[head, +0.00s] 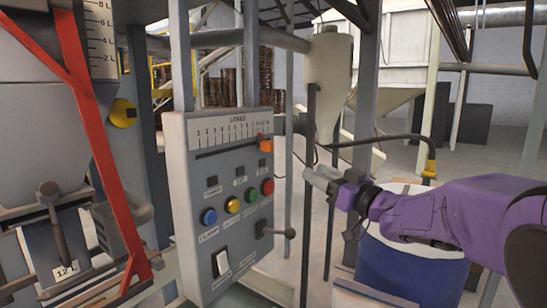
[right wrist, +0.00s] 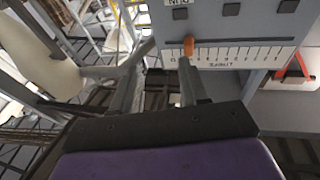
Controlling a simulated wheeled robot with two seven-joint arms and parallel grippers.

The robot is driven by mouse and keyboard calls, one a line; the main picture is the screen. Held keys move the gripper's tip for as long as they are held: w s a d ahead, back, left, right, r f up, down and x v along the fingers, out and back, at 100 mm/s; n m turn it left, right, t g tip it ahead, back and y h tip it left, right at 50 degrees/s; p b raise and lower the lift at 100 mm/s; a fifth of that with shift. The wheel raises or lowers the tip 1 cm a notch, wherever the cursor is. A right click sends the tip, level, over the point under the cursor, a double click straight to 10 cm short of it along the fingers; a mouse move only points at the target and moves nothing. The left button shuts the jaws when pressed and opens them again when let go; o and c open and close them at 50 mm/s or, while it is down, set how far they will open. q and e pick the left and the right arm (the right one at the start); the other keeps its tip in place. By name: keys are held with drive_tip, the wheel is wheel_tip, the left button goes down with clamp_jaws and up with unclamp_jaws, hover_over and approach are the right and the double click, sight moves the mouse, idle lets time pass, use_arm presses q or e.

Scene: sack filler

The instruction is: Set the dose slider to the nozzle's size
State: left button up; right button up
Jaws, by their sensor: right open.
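The dose slider is an orange knob (head: 266,146) at the right end of the slot under the LITRES scale (head: 236,128) on the grey control panel. The small scale numbers are hard to read. The nozzle (head: 66,262) at lower left carries a "12 L" label. My right gripper (head: 318,176) is open and empty, to the right of the panel and a little below the knob. In the right wrist view the knob (right wrist: 188,46) shows just beyond the tip of the right-hand finger of the gripper (right wrist: 166,60); they appear apart. My left gripper is out of view.
The panel face has blue (head: 209,216), yellow (head: 232,205) and red (head: 268,187) buttons, a white rocker switch (head: 221,262) and a protruding lever (head: 280,232). A blue drum (head: 410,270) stands below my right arm. A red strut (head: 100,150) crosses before the hopper.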

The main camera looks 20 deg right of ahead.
wheel_tip(320, 180, up, 7)
drive_tip(key=s+a+n+g+y, duration=0.2)
drive_tip(key=s+n+g+y, duration=0.1)
drive_tip(key=g, duration=0.1)
approach(273, 146)
drive_tip(key=w, duration=0.2)
drive_tip(key=a, duration=0.1)
drive_tip(key=w+a+p, duration=0.1)
drive_tip(key=a+r, duration=0.1)
drive_tip(key=shift+w+a+r+h, duration=0.1)
drive_tip(key=shift+w+a+h, duration=0.05)
drive_tip(key=shift+a+h, duration=0.15)
drive_tip(key=x, duration=0.1)
drive_tip(key=p+x, duration=0.1)
drive_tip(key=x, duration=0.1)
drive_tip(key=f+x, duration=0.1)
drive_tip(key=x, duration=0.1)
drive_tip(key=shift+w+d, duration=0.15)
drive_tip(key=shift+w, duration=0.25)
drive_tip(key=shift+s+d+r, duration=0.1)
drive_tip(key=shift+s+r, duration=0.05)
drive_tip(key=shift+s, duration=0.25)
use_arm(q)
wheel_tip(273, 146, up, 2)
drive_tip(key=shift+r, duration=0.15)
use_arm(e)
clamp_jaws()
